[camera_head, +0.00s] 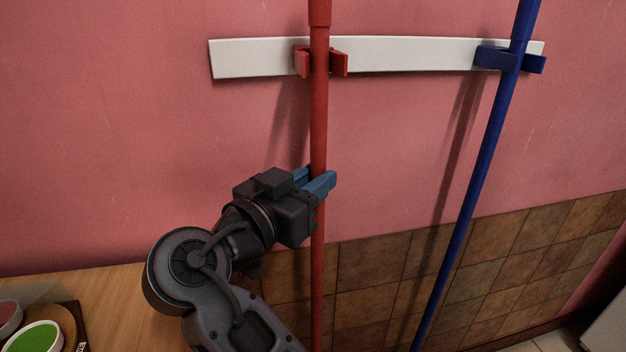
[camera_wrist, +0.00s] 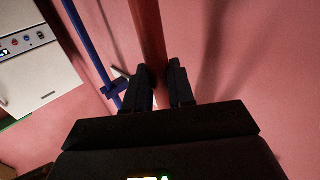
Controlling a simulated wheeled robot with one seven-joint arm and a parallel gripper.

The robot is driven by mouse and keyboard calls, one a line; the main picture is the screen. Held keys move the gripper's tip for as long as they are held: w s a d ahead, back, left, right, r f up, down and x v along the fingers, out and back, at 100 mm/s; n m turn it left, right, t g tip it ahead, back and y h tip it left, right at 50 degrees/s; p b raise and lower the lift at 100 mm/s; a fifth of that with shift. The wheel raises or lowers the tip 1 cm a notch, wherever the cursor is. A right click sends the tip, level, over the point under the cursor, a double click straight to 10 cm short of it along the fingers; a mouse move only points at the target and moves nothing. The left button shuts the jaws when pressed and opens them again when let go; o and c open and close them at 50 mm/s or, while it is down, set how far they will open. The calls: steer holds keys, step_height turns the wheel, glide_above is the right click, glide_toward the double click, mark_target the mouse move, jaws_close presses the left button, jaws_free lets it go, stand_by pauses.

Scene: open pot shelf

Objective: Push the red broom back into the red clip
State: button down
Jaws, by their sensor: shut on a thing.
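The red broom's handle (camera_head: 319,115) runs nearly upright in the head view, in front of the white wall rail. The red clip (camera_head: 338,64) is on the rail, and the handle passes in front of it, between its two prongs in the picture. I cannot tell whether the handle is seated in it. My gripper (camera_head: 318,181) is shut around the handle below the clip. In the wrist view the handle (camera_wrist: 150,35) runs between the dark fingers (camera_wrist: 163,85). The broom's head is out of view.
A blue broom handle (camera_head: 470,185) leans in a blue clip (camera_head: 495,58) at the rail's right end. The white rail (camera_head: 410,54) is on the pink wall. A wooden counter (camera_head: 120,300) with bowls is at lower left. A white appliance (camera_wrist: 38,68) shows in the wrist view.

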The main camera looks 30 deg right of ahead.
steer(key=shift+f+b, duration=0.35)
steer(key=shift+f, duration=0.05)
steer(key=c, duration=0.9)
jaws_free()
steer(key=shift+b+v, duration=0.3)
steer(key=shift+v, duration=3.6)
steer(key=shift+o, duration=0.3)
steer(key=o, duration=0.8)
steer(key=shift+o, duration=0.2)
